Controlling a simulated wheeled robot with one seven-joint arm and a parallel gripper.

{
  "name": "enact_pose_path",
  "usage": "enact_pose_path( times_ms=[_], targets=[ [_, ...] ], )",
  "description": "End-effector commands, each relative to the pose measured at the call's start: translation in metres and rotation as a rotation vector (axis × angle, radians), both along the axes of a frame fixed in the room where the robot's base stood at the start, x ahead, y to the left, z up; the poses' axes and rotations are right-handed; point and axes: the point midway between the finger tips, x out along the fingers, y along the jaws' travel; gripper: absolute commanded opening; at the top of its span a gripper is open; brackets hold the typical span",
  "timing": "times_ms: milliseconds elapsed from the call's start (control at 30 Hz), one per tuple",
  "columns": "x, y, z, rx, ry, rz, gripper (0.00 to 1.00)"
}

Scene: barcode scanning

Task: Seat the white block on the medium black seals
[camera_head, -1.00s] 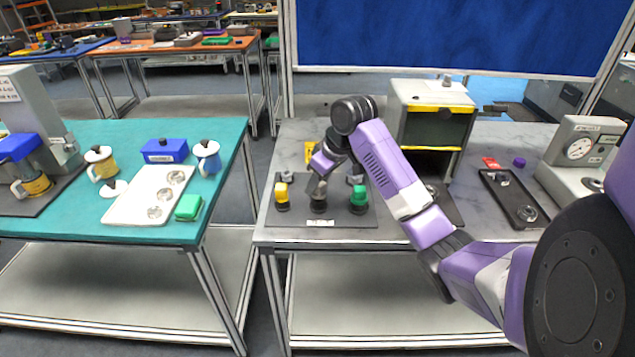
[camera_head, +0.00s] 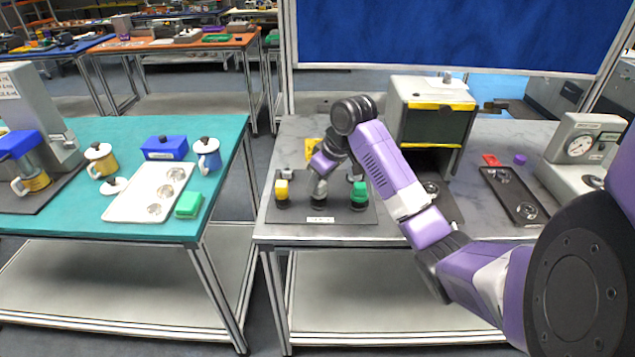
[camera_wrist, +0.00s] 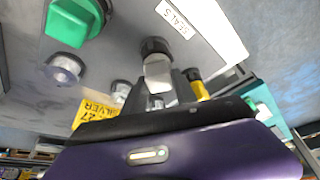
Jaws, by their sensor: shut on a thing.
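A white block (camera_wrist: 158,73) is between the fingers of my gripper (camera_wrist: 160,88) in the wrist view. Its far end meets the middle black seals (camera_wrist: 155,46); I cannot tell how deeply it sits. In the head view my gripper (camera_head: 321,182) points down over the middle black seals (camera_head: 318,203), and the block is mostly hidden by the fingers. A yellow block (camera_head: 282,189) stands on the black seals to the left. A green block (camera_head: 359,189) stands on those to the right.
The seals stand on a dark mat (camera_head: 340,217) with a white label, on the grey table (camera_head: 262,232). A yellow sign (camera_wrist: 92,112) and pale metal posts are close behind my gripper. A grey and yellow box machine (camera_head: 436,112) stands to the right of my wrist.

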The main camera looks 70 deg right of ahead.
Motion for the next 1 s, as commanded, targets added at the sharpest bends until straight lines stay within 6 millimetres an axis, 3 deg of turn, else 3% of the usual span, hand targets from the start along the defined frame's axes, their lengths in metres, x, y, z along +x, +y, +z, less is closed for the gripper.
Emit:
enact_pose_path(
  times_ms=[333,367,467,700,800,1000],
  targets=[
    [0.0004,0.0001,-0.0058,0.001,0.0,0.0,0.0],
    [0.0004,-0.0001,-0.0056,0.0,-0.001,0.0,0.38],
    [0.0003,-0.0002,-0.0054,0.0,0.0,0.0,0.57],
    [0.0002,-0.0002,-0.0055,0.0,0.0,0.0,0.59],
    [0.0001,-0.0001,-0.0057,0.0,0.0,0.0,0.74],
    [0.0001,-0.0001,-0.0057,0.0,0.0,0.0,0.74]
  ],
)
